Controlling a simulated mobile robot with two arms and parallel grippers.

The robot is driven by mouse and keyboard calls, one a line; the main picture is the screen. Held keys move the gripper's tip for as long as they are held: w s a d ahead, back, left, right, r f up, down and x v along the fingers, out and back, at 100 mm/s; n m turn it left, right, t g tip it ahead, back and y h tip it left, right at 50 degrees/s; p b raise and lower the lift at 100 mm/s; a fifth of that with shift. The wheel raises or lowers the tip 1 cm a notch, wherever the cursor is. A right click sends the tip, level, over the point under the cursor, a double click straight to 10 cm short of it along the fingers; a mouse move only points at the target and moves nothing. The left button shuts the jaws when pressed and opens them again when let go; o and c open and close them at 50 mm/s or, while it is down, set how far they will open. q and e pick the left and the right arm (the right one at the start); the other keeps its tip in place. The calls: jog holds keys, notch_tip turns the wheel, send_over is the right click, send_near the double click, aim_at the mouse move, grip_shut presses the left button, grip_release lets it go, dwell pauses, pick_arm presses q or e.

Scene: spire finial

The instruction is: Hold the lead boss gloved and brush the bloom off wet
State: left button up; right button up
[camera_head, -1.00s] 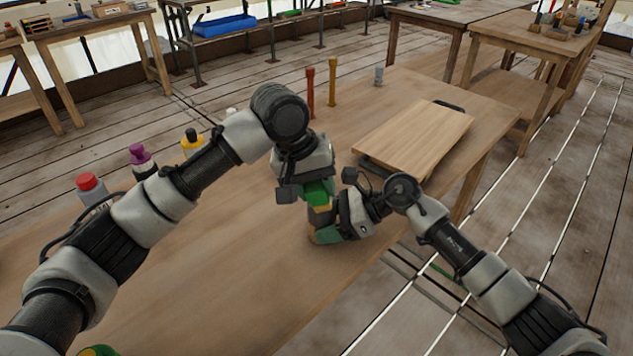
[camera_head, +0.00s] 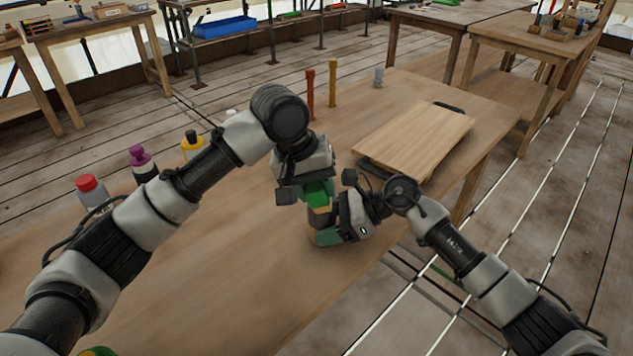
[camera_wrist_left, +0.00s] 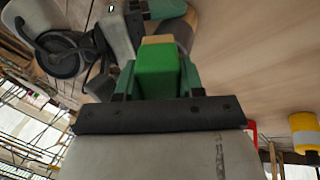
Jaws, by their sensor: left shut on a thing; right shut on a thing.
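My left gripper (camera_head: 318,198) is shut on a green block-like thing with a tan end, probably the brush (camera_wrist_left: 158,72). It points down over the table, just above my right gripper (camera_head: 328,234). My right gripper, low near the table's front edge, is shut on a dark grey rounded piece, probably the lead boss (camera_wrist_left: 180,32). Most of this piece is hidden by the grippers. The tan end lies close to it in the left wrist view; I cannot tell whether they touch. I cannot make out any bloom or wetness.
A wooden board (camera_head: 415,138) lies on the table (camera_head: 200,285) at the right. Bottles with red (camera_head: 87,184), purple (camera_head: 140,158) and yellow (camera_head: 191,145) parts stand along the left. Two upright posts, orange (camera_head: 310,95) and ochre (camera_head: 332,82), stand at the back beside a small grey piece (camera_head: 379,77).

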pick_arm(q)
jog(key=shift+w+f, duration=0.1)
jog(key=shift+w, duration=1)
dwell(0.6)
jog(key=shift+s, duration=0.1)
jog(key=shift+s, duration=0.5)
jog(key=a+r, duration=0.5)
jog(key=r, duration=0.2)
dwell(0.4)
dwell(0.3)
